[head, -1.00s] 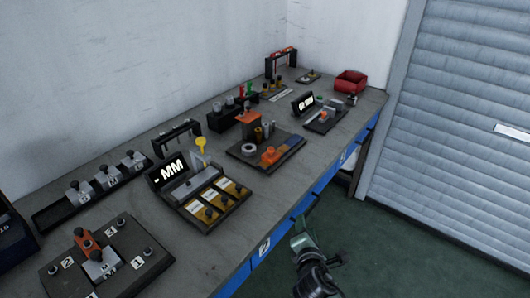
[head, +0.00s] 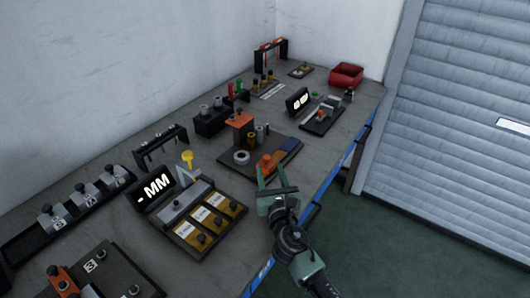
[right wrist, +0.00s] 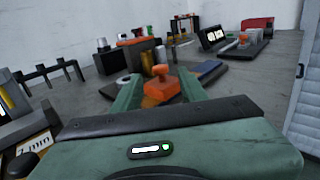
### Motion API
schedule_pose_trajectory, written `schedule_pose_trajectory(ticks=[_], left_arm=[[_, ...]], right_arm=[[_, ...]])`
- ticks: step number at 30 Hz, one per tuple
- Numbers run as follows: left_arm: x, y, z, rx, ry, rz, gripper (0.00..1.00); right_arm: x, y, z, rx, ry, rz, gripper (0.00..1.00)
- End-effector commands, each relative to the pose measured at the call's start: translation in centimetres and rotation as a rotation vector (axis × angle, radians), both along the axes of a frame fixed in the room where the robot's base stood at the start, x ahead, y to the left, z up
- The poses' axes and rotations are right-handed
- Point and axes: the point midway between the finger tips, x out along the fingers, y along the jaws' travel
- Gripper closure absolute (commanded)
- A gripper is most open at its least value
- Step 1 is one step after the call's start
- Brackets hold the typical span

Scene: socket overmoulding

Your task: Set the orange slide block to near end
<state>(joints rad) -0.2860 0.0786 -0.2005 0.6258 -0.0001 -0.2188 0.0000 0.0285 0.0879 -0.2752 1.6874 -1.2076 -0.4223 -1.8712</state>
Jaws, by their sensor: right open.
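The orange slide block (head: 267,161), with a knob on top, sits at the front of a dark fixture board (head: 233,162) in the middle of the bench. My right gripper (head: 275,176) is open and empty, just in front of the block on its near side. In the right wrist view the block (right wrist: 161,87) shows between the two green fingers (right wrist: 160,84), a little beyond them; I cannot tell whether they touch it. The gripper body hides the near part of the board. My left gripper is not in view.
The board also carries an orange-topped block (head: 240,120), a grey ring (head: 241,157) and a blue pad (head: 289,145). A display unit with yellow-brown keys (head: 203,222) stands to the left. A red bin (head: 346,75) is at the far end. Floor lies right of the bench edge.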

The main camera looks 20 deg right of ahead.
Motion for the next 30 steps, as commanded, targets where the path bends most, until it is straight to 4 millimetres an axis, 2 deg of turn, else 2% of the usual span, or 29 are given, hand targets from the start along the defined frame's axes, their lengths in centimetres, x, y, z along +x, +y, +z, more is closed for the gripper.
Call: schedule_pose_trajectory(ticks=[6,9,15,23,24,28,30], left_arm=[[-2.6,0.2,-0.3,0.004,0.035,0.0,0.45],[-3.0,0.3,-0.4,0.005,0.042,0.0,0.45],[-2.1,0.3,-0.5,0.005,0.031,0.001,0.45],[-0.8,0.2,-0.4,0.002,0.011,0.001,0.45],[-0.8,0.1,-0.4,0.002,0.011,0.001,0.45],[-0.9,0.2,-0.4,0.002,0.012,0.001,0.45],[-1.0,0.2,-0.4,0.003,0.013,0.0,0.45]], right_arm=[[3.6,-0.5,0.1,0.003,-0.002,-0.002,0.57],[5.1,-0.7,0.1,0.004,-0.001,-0.002,0.57],[6.7,-0.9,0.0,0.005,-0.001,-0.002,0.57],[6.8,-0.9,0.1,0.006,-0.001,-0.002,0.57],[6.8,-0.9,0.1,0.006,-0.001,-0.002,0.63],[6.8,-0.9,0.0,0.006,-0.001,-0.002,0.99],[6.8,-0.9,0.0,0.006,-0.001,-0.002,1.0]])
